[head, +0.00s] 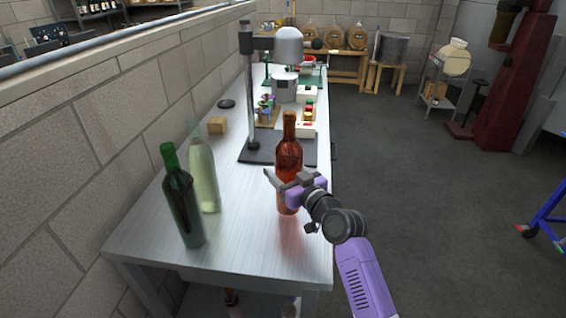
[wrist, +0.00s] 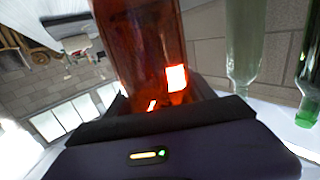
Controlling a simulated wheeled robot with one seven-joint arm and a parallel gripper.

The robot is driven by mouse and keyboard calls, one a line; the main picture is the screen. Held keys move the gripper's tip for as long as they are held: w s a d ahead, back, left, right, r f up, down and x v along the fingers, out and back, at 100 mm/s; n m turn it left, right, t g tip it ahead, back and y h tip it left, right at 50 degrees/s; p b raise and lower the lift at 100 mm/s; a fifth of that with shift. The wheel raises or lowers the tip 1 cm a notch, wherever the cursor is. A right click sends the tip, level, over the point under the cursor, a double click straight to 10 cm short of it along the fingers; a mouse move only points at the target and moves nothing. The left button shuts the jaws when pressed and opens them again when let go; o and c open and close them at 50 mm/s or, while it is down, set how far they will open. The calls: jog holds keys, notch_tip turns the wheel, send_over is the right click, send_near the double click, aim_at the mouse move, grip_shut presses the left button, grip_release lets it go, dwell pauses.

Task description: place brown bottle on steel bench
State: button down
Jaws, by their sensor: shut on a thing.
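The brown bottle (head: 289,160) is upright over the near right part of the steel bench (head: 245,225). My gripper (head: 289,184) is shut around the bottle's lower body, reaching in from the right. A reddish reflection shows on the bench just below the bottle's base; I cannot tell whether the base touches the steel. In the wrist view the brown bottle (wrist: 147,55) rises between the dark fingers (wrist: 165,118), which hide its lower part.
A dark green bottle (head: 182,205) and a pale clear bottle (head: 203,172) stand to the left on the bench. A stand with a dark base (head: 262,150) is behind the brown bottle. A cork-coloured block (head: 217,125) lies further left. Bare steel lies between the bottles.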

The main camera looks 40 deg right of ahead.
jog(key=shift+f, duration=0.9)
jog(key=shift+f+b, duration=0.2)
jog(key=shift+b, duration=0.1)
jog(key=shift+c, duration=1.6)
grip_release()
jog(key=shift+f, duration=0.15)
